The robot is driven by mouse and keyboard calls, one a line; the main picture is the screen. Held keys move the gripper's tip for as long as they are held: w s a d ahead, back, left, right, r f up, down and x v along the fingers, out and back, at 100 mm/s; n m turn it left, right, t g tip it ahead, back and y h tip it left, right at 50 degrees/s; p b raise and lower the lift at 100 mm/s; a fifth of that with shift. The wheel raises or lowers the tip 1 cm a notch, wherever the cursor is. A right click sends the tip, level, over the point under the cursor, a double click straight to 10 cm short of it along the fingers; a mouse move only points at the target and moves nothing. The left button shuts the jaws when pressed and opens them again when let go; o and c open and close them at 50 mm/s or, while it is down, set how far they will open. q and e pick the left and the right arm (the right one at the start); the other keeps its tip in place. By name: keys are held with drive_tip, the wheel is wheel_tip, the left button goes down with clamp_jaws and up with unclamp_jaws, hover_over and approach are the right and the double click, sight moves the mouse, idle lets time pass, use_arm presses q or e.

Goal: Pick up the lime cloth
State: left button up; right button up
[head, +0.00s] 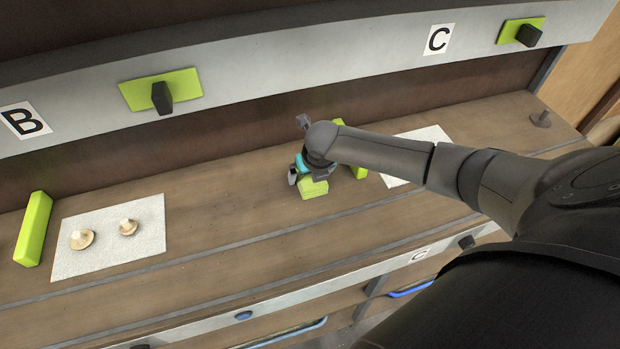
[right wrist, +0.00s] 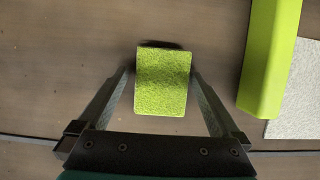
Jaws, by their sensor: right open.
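The lime cloth (head: 313,189) is a small, thick, fuzzy block on the wooden counter in the middle of the head view. In the right wrist view the lime cloth (right wrist: 162,82) lies between the two fingers of my right gripper (right wrist: 162,80). The fingers stand on either side of it, with a narrow gap visible at each side. My right gripper (head: 303,176) is open over the cloth in the head view, and the arm hides part of the area behind it. My left gripper is not in view.
A long lime block (right wrist: 270,55) stands right of the cloth beside a white mat (right wrist: 298,90). At left, another lime block (head: 33,228) stands by a white mat (head: 110,260) with two mushrooms (head: 82,239). A grey rail (head: 300,62) with lime plates and black knobs runs behind.

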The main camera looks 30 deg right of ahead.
sight(309, 177)
drive_tip(key=c, duration=1.2)
drive_tip(key=shift+r, duration=0.15)
wheel_tip(309, 177, up, 20)
drive_tip(key=p, duration=0.2)
drive_tip(key=shift+r+p, duration=0.1)
drive_tip(key=shift+p, duration=0.3)
drive_tip(key=o, duration=0.8)
drive_tip(key=c, duration=0.6)
drive_tip(key=shift+a, duration=0.1)
